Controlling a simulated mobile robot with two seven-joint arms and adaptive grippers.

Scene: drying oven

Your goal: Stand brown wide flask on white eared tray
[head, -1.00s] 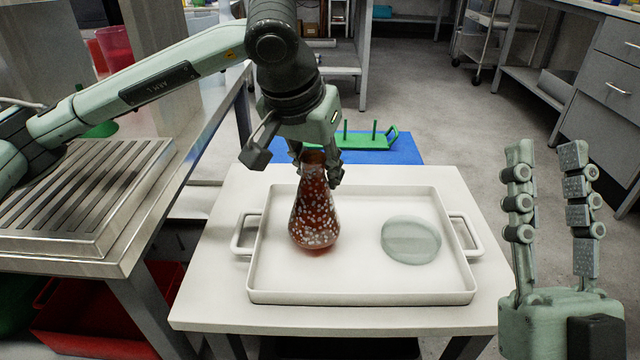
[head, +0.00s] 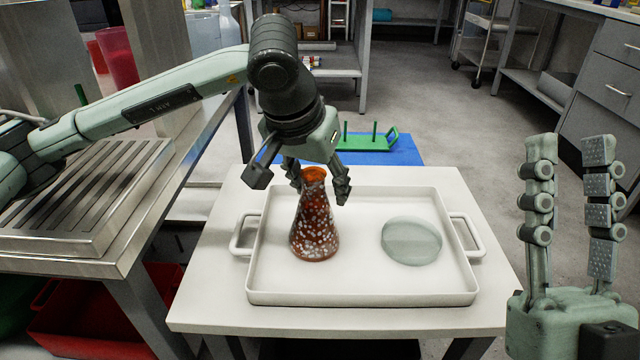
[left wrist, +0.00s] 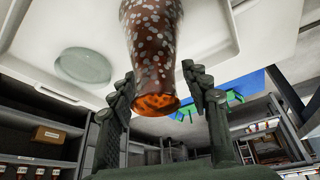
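The brown flask (head: 314,225) is a speckled conical flask with an orange neck. It stands upright on the left part of the white eared tray (head: 360,298), which has a handle at each side. My left gripper (head: 321,188) is open around the flask's neck, with a finger on either side and gaps between. In the left wrist view the flask (left wrist: 153,45) shows its mouth between the spread fingers. My right gripper (head: 570,145) is open and empty, raised at the right, apart from the tray.
A clear round glass dish (head: 411,241) lies on the tray right of the flask. Behind is a blue mat (head: 385,153) with a green rack (head: 365,141). A metal bench with a slatted plate (head: 85,205) stands at the left.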

